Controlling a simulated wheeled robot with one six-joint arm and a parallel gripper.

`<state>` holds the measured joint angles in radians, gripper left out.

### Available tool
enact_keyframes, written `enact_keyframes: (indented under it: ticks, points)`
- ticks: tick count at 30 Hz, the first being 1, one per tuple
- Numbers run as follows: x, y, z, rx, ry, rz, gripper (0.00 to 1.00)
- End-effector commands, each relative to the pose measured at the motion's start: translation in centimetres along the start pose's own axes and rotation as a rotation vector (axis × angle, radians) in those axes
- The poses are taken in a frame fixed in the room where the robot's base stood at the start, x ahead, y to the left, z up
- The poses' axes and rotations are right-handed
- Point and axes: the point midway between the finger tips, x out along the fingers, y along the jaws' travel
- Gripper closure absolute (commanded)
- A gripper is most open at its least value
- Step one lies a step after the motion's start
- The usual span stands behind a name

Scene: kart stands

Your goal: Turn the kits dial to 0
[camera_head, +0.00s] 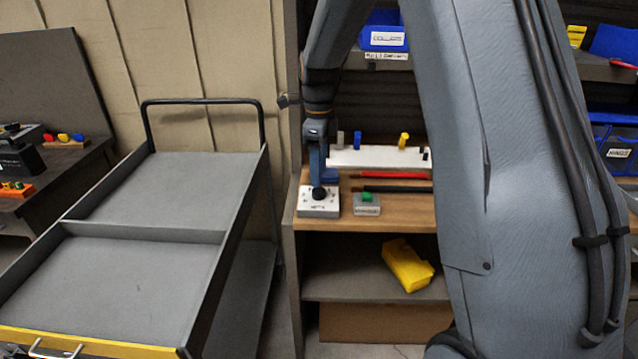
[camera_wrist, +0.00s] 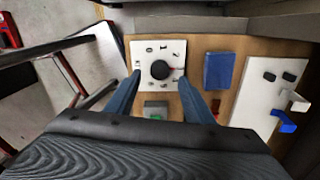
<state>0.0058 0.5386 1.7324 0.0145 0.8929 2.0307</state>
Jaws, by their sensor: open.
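The dial is a round black knob (camera_wrist: 160,69) on a white square plate (camera_wrist: 149,50) with small dark marks around it, too small to read. A thin red mark shows at the knob's right side in the wrist view. In the head view the white dial box (camera_head: 318,209) sits at the left front of the wooden shelf. My gripper (camera_wrist: 160,77) is open above the dial, its blue fingers to the left and right of the knob in the wrist view. I see gaps beside the knob; whether the tips reach down to its height I cannot tell.
A grey box with a green button (camera_head: 367,203) stands close beside the dial box. Red and black rods (camera_head: 395,174) and a white peg board (camera_head: 375,157) lie behind. A yellow bin (camera_head: 408,266) is on the lower shelf. A grey cart (camera_head: 150,235) stands left.

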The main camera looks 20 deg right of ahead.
Motion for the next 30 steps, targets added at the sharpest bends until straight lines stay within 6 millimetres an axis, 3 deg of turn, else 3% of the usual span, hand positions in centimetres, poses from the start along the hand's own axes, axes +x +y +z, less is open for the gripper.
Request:
enact_keyframes:
  ticks: [9,21,28,30]
  points:
    - [4.3,0.1,-0.1,-0.002,0.001,0.003,0.52]
    - [5.2,0.1,0.0,-0.002,0.000,0.000,0.52]
    - [5.2,0.1,0.0,-0.003,0.000,0.000,0.91]
    - [5.2,0.1,0.0,-0.003,0.000,0.000,0.93]
